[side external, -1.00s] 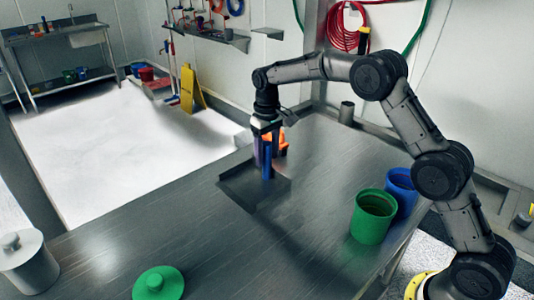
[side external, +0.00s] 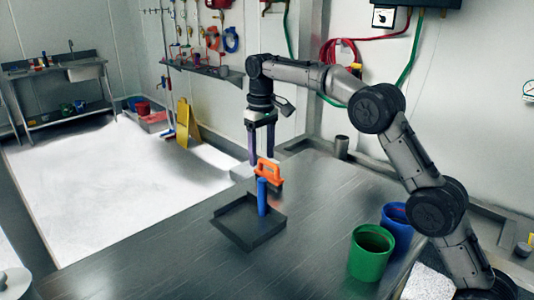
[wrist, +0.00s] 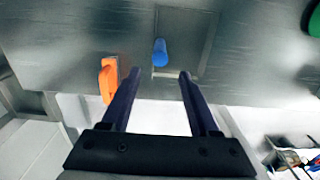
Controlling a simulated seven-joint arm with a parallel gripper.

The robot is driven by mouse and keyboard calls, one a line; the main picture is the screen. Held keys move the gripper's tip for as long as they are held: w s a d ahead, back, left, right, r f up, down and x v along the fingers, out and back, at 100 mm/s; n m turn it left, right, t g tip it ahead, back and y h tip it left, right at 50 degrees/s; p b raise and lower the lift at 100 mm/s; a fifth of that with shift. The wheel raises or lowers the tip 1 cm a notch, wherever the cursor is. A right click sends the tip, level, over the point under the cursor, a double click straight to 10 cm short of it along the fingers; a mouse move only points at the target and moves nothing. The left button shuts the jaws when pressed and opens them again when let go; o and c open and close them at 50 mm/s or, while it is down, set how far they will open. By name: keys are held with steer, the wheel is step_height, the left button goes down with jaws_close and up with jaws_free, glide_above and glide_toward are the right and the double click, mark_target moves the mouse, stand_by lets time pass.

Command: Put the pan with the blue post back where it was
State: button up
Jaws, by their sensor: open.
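The dark square pan (side external: 238,232) lies flat on the metal table, with its blue post (side external: 262,199) standing upright from it. My gripper (side external: 261,161) is open and empty, above and behind the post, apart from it.
An orange handled object (side external: 269,172) stands behind the post; it also shows left of my fingers in the wrist view (wrist: 108,80). Green (side external: 368,256) and blue (side external: 397,230) cups stand at right. The table's left front is clear.

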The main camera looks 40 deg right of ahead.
steer(key=shift+s+r, duration=0.1)
steer(key=shift+r, duration=0.2)
steer(key=s+r+t, duration=0.1)
steer(key=s+r, duration=0.3)
steer(key=s, duration=0.5)
steer(key=s+r+t, duration=0.2)
steer(key=s+r, duration=0.2)
steer(key=s, duration=0.4)
steer(key=s+f+t, duration=0.1)
steer(key=s+f, duration=0.3)
steer(key=s, duration=0.6)
steer(key=s+f+t, duration=0.1)
steer(key=s+f, duration=0.3)
steer(key=s, duration=0.7)
steer(key=shift+s+a+f+t, duration=0.2)
steer(key=shift+a+f+t, duration=0.15)
steer(key=shift+a, duration=0.1)
